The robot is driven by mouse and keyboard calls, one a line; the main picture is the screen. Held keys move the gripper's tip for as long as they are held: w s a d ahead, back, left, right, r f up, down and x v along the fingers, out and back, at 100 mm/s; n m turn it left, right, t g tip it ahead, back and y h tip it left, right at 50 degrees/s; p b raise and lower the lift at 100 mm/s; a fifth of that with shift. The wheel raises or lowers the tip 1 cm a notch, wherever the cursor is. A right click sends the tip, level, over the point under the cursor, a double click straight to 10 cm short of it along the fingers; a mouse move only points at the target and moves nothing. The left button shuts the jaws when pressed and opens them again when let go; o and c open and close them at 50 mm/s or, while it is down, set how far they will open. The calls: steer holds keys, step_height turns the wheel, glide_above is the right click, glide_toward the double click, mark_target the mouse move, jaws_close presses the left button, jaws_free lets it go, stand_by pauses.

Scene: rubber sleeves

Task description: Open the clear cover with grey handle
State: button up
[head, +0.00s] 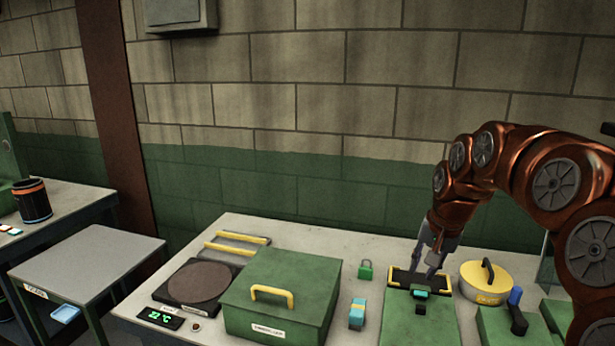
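A clear upright panel (547,264) shows at the right edge of the table, partly hidden behind my arm. It may be part of the clear cover; no grey handle can be made out on it. My gripper (424,272) points down at the right part of the table, left of the panel and apart from it. Its two grey fingers look spread with a gap between them, and nothing is seen held. The fingertips are over or close to a black plate (402,277) at the back of a green block; contact cannot be told.
A green box (278,300) with a yellow handle stands mid-table. A round yellow lidded pot (487,284) is right of my gripper. A blue-handled lever (516,303) stands in front of the panel. A small green padlock-like piece (365,270) is left of my gripper.

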steer(key=s+a+f+n+g, duration=0.1)
steer(key=s+a+f+n, duration=0.1)
steer(key=s, duration=1)
steer(key=s+a+f+n+g, duration=0.1)
steer(key=s+f, duration=0.4)
steer(key=s, duration=0.7)
steer(key=s+a+f+n+g+h, duration=0.1)
steer(key=s+a+f+n+g, duration=0.1)
steer(key=s, duration=1)
step_height(320, 180, down, 2)
steer(key=shift+a+n+g, duration=0.3)
steer(key=shift+a, duration=0.25)
steer(key=shift+a, duration=0.15)
